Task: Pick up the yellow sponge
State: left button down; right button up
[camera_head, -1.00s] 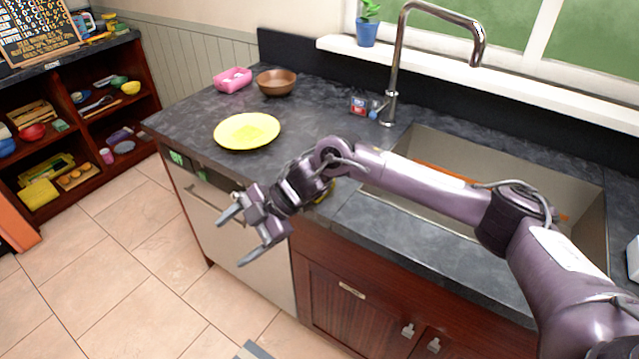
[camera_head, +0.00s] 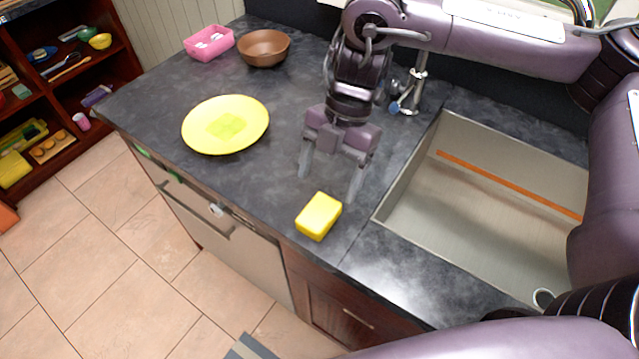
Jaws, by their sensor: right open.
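The yellow sponge (camera_head: 319,216) lies on the dark countertop (camera_head: 270,180) near its front edge, left of the sink. My right gripper (camera_head: 329,186) is open and empty, with its fingers pointing down. In the picture its fingertips are just above the sponge, and they appear apart from it. The sponge is in full view. My left gripper is not in view.
A yellow plate (camera_head: 226,124) lies left of the gripper. A brown bowl (camera_head: 264,48) and a pink container (camera_head: 209,43) stand farther back. The sink (camera_head: 480,200) with an orange strip and the faucet (camera_head: 413,85) are to the right.

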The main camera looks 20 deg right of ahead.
aim_at(319, 211)
jog(key=shift+s+f, duration=0.15)
jog(key=shift+f, duration=0.2)
jog(key=f, duration=0.1)
jog(key=s+a, duration=0.1)
jog(key=f, duration=0.1)
jog(key=shift+s+a+f, duration=0.25)
jog(key=shift+s+f, duration=0.05)
jog(key=shift+f, duration=0.05)
jog(key=shift+w+x, duration=0.15)
jog(key=shift+x, duration=0.75)
jog(key=shift+w+x, duration=0.1)
jog(key=shift+x, duration=0.75)
jog(key=shift+d+f, duration=0.1)
jog(key=shift+f, duration=0.05)
jog(key=c, duration=1)
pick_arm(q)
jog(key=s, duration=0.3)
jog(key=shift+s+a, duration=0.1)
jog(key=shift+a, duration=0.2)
